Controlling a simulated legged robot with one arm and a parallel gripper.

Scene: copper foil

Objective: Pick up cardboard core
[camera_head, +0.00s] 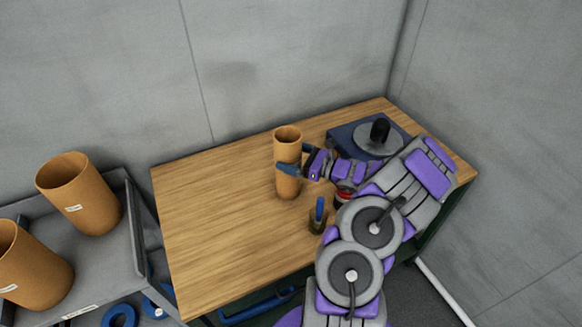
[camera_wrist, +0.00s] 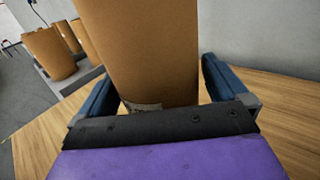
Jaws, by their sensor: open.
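A tan cardboard core (camera_head: 288,184), a hollow upright tube, stands on the wooden table (camera_head: 215,215). My gripper (camera_head: 287,170) reaches it from the right, with blue fingers around its middle. In the wrist view the core (camera_wrist: 145,50) fills the space between the two blue fingers of my gripper (camera_wrist: 155,85), with a label low on its side. The fingers are open, with a visible gap at the right finger. The core's base is hidden in the wrist view.
A blue box with a grey disc and black knob (camera_head: 378,137) sits at the table's back right. A small dark holder with a blue-handled item (camera_head: 318,217) stands in front of the core. Larger tan tubes (camera_head: 80,195) stand on a grey cart (camera_head: 100,255) at left. The table's left side is clear.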

